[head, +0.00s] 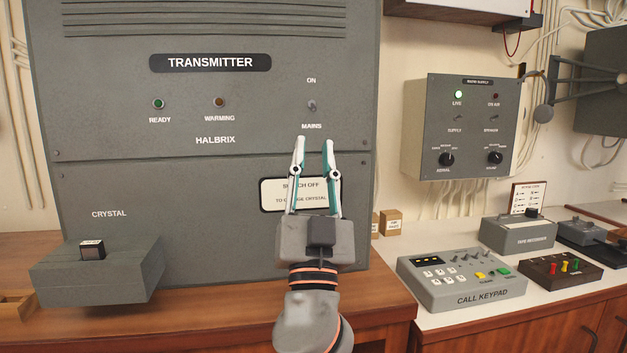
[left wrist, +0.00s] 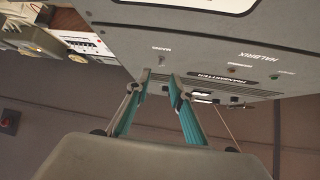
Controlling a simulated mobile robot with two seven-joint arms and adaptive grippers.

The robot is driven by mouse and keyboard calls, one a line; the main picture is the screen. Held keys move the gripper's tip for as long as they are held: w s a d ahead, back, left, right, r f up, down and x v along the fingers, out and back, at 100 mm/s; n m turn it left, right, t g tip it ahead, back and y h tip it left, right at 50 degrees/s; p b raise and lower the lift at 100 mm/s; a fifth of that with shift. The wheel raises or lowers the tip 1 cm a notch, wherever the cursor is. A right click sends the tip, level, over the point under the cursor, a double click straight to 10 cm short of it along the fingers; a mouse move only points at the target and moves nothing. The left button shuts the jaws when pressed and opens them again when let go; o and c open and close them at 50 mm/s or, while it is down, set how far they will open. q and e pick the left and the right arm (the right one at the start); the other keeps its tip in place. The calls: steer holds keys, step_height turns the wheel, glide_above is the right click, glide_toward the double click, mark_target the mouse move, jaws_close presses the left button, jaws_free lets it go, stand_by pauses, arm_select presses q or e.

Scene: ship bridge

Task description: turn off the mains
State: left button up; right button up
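The mains switch (head: 311,106) is a small grey toggle on the grey transmitter panel (head: 260,150), between the ON label above and the MAINS label below. Its lever is small, and I cannot tell its position surely. My left gripper (head: 314,142) points up in front of the panel, fingers apart and empty, its tips just below the MAINS label in the head view. In the left wrist view the panel appears upside down, and the gripper (left wrist: 158,77) is open near the MAINS label. No contact with the switch is visible. My right gripper is not in view.
A green READY lamp (head: 158,104) and a brown WARMING lamp (head: 219,102) are left of the switch. A crystal block (head: 97,275) juts out below left. A supply box (head: 459,125) hangs right, above a counter with a call keypad (head: 461,281).

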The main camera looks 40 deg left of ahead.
arm_select(q)
steer(key=shift+v, duration=2.3)
